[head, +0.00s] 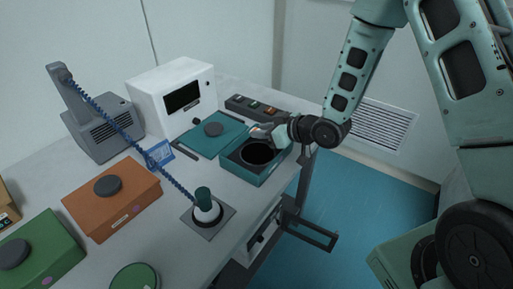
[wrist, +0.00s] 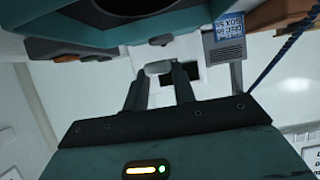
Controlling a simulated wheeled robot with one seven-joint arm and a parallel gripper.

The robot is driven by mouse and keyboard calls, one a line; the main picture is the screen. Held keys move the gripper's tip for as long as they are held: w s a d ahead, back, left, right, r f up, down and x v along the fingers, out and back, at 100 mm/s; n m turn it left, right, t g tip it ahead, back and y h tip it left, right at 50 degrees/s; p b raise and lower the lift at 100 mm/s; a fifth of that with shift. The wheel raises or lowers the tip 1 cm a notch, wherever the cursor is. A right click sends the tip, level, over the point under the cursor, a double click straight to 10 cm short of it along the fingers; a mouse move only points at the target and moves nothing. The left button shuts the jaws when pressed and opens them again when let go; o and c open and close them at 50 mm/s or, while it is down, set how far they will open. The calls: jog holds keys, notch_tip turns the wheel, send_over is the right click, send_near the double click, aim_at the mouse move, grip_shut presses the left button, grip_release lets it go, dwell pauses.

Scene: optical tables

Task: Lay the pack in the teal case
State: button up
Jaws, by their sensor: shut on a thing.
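The teal case (head: 247,172) stands open at the right edge of the table, with a dark round recess (head: 258,152) inside. Its wall also shows across the top of the wrist view (wrist: 95,22). My gripper (head: 262,131) is at the back rim of the case in the head view. In the wrist view my gripper (wrist: 158,82) has its fingers on either side of a small pale pack (wrist: 158,67), and it is shut on it. The pack is mostly hidden in the head view. A flat teal lid (head: 198,143) with a dark knob lies left of the case.
A dark switch box (head: 258,106) stands behind the case, and a white instrument (head: 172,95) at the back. A green-topped plunger (head: 204,204) on a plate stands in front, tied by a blue coiled cord to a grey device (head: 105,130). Orange (head: 120,203) and green (head: 45,250) boxes stand left.

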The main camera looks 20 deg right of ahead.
aim_at(263, 156)
jog(key=shift+f+p, duration=0.5)
jog(key=shift+f, duration=3.1)
jog(key=shift+f, duration=0.1)
jog(key=shift+f+b, duration=0.15)
jog(key=shift+b, duration=0.15)
jog(key=o, duration=0.9)
jog(key=shift+o, duration=0.2)
